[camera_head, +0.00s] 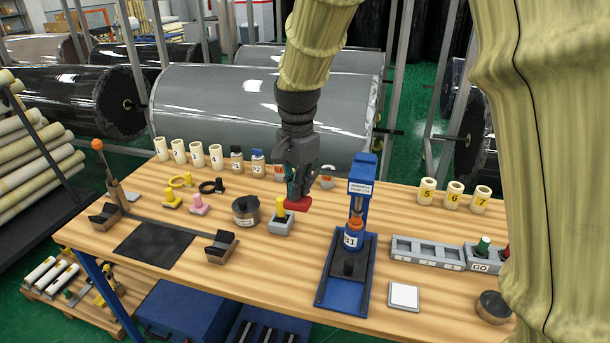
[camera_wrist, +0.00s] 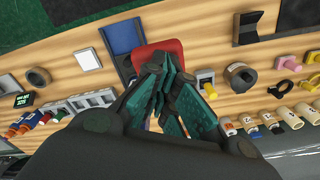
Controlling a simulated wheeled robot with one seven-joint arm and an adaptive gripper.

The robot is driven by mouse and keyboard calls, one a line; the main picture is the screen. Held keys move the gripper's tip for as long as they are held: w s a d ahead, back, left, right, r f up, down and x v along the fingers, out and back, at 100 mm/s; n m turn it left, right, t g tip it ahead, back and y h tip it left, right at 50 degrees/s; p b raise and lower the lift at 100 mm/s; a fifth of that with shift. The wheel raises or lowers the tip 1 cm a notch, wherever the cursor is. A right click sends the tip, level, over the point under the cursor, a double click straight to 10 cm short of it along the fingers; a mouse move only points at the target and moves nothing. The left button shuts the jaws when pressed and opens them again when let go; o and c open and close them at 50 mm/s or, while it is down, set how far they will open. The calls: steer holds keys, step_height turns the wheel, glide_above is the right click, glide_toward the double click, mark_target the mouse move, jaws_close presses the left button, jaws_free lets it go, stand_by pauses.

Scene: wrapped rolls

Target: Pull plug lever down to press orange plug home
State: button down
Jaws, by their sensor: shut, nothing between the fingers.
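The blue press (camera_head: 361,185) stands upright on the table right of centre, with a blue base plate (camera_head: 325,285). My gripper (camera_head: 297,190) is shut and empty, pointing down left of the press. A red pad (camera_head: 298,204) is right at its fingertips; it also shows in the wrist view (camera_wrist: 160,52), partly hidden by the fingers. I cannot tell whether the fingers touch it, or how it joins the press.
A grey box with a yellow knob (camera_head: 281,217) stands just below and left of my gripper. A dark round pot (camera_head: 245,209) is further left. A grey slotted tray (camera_head: 427,252) and white pad (camera_head: 404,296) lie right. A lever with an orange knob (camera_head: 97,145) stands far left.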

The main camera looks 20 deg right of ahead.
steer(key=shift+f, duration=0.5)
steer(key=shift+w+f+b, duration=0.1)
steer(key=shift+f+b, duration=0.3)
steer(key=shift+f, duration=0.8)
